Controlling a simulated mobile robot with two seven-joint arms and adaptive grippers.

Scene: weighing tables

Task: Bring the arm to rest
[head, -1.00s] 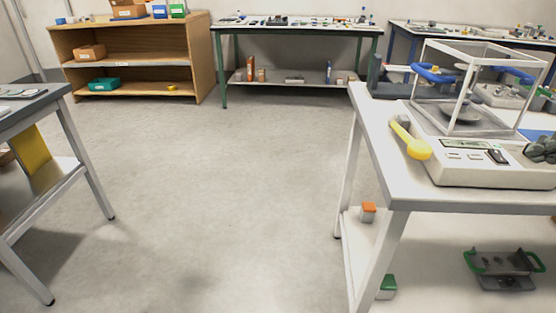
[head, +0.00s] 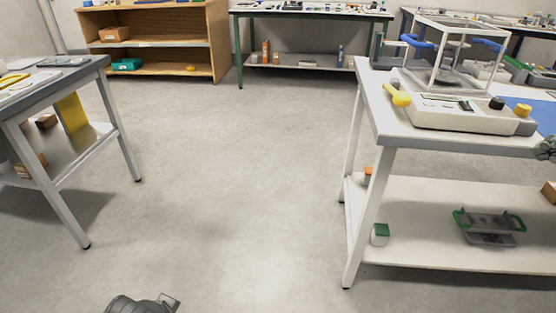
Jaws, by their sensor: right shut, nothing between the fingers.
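My right gripper (head: 547,148) is at the right picture edge, beside the right weighing table, and is partly cut off. It is dark grey and shut, with nothing seen in it. The white table (head: 385,122) carries a balance (head: 440,113) with a clear-walled weighing chamber (head: 446,60), blue handles and a yellow lever (head: 398,95). The gripper is apart from the balance, to its lower right. A dark grey part of mine shows at the bottom left edge. I cannot make out my left gripper.
A grey table (head: 53,82) stands at left. A wooden shelf (head: 160,43) and a green-legged table (head: 237,50) stand at the back. The right table's lower shelf (head: 420,225) holds a green-handled device (head: 488,225) and small boxes. The floor between is clear.

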